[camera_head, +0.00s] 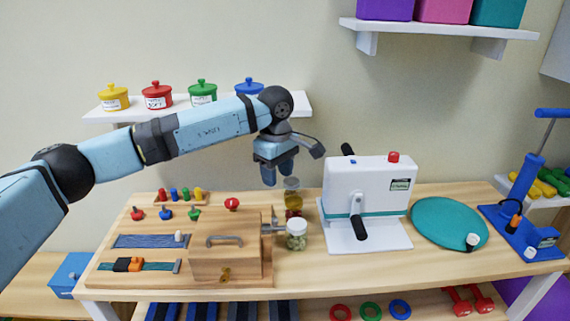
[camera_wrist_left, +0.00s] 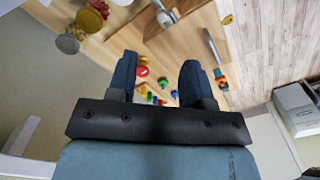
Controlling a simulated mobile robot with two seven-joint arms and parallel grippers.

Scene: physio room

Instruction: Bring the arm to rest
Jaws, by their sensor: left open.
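My left arm comes in from the left in the head view and is raised above the table. My left gripper (camera_head: 277,174) points down, open and empty, above the back of the wooden table (camera_head: 440,270). It is above and behind the wooden box (camera_head: 232,255), just left of the stacked jars (camera_head: 292,186). In the left wrist view, the two fingers of the gripper (camera_wrist_left: 155,85) are apart with nothing between them. The board with its pegs shows beyond them. My right gripper is not in view.
A white machine (camera_head: 366,185) with black handles stands right of the gripper. A glass jar (camera_head: 297,236) stands by the box. A wall shelf (camera_head: 195,106) with coloured pots is behind the arm. A teal disc (camera_head: 445,222) and a blue stand (camera_head: 525,205) are at the right.

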